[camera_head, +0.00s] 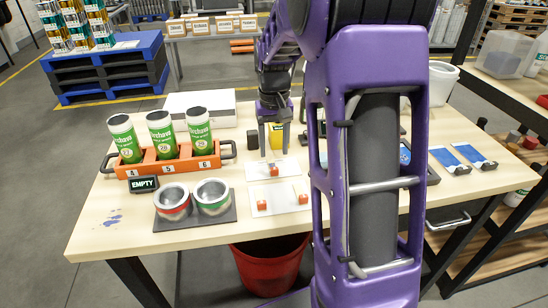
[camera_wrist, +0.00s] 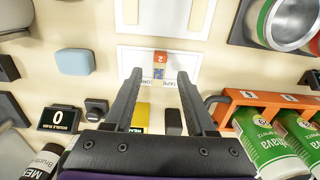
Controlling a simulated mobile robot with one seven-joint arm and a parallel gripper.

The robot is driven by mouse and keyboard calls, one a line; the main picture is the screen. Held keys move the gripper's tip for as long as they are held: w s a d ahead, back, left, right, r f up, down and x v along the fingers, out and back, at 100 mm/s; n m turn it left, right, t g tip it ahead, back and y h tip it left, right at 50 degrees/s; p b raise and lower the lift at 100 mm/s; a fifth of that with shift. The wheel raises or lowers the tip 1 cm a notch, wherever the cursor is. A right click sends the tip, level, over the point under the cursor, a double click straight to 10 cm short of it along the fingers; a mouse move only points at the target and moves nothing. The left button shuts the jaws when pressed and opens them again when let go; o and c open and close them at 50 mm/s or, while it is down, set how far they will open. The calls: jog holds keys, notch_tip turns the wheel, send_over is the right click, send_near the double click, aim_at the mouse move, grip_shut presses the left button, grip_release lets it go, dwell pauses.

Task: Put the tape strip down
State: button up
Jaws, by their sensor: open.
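My gripper (camera_head: 273,155) is open over the rear white card (camera_head: 256,171) on the table. In the wrist view its two fingers (camera_wrist: 160,75) are spread, with nothing held between them. A small orange-red block marked 2 (camera_wrist: 160,57) sits on this card (camera_wrist: 125,62) just beyond the fingertips; it also shows in the head view (camera_head: 274,171). A small bluish patch touches or adjoins the block, too small to identify surely as the tape strip. A second white card (camera_head: 281,191) lies in front, with red blocks at its left (camera_head: 262,206) and right (camera_head: 303,199).
An orange rack (camera_head: 166,168) holds three green-labelled cans left of the gripper. Two open tins (camera_head: 212,197) stand on a dark mat in front. A yellow item (camera_wrist: 141,117) and dark devices stand close behind the fingers. A red bin (camera_head: 268,265) is below the table.

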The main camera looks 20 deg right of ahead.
notch_tip(320, 180, up, 7)
jog(key=shift+f+p, duration=0.2)
jog(key=shift+p, duration=0.1)
dwell(0.4)
